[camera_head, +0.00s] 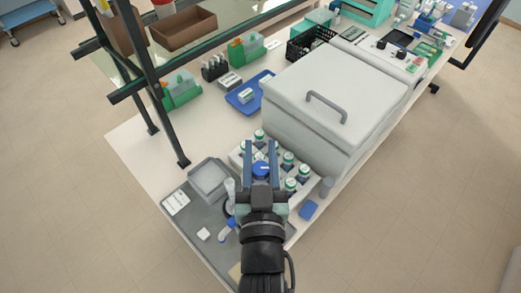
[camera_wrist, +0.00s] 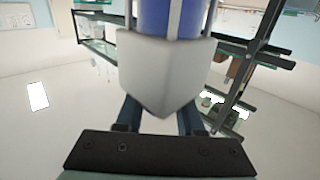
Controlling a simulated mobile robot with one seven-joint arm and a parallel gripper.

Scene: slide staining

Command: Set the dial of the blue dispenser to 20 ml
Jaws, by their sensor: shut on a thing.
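The blue dispenser (camera_head: 261,170) shows in the head view as a round blue top with a small pale mark, between the fingers of my gripper (camera_head: 261,150). My gripper is shut on the dispenser, its fingers on either side. In the wrist view, a pale tapered part (camera_wrist: 165,75) with a blue cylinder (camera_wrist: 170,18) beyond it fills the middle and hides the fingertips. No dial scale or number is readable. The dispenser's lower part is hidden by my gripper, so I cannot tell whether it stands on the surface.
A large grey lidded machine (camera_head: 318,95) is at the right. A grey mat (camera_head: 183,217) with a square dish (camera_head: 209,179) lies at the left. A dark shelf frame (camera_head: 150,85) rises at the back left.

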